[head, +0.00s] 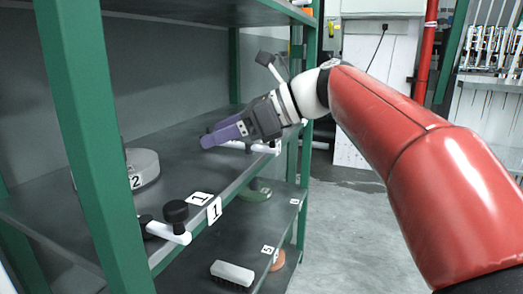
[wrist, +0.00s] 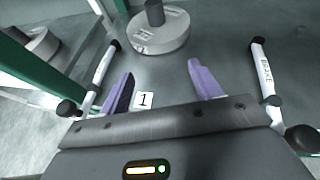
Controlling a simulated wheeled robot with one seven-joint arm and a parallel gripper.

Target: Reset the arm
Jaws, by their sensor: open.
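My gripper (head: 212,139), with purple fingers, hangs over the middle shelf (head: 185,165) of a green-framed rack in the head view. In the wrist view my gripper (wrist: 160,80) has its two fingers wide apart, with nothing held between them. My red arm reaches in from the right and is bent down toward the shelf. A grey round piece (wrist: 160,35) with a dark post lies beyond the fingertips, apart from them.
A grey disc marked 2 (head: 143,168) and a white lever with black knob (head: 170,232) sit on the shelf. White levers (wrist: 103,65) and (wrist: 263,70) flank the fingers in the wrist view. A brush (head: 232,273) lies lower. The floor (head: 340,230) is clear.

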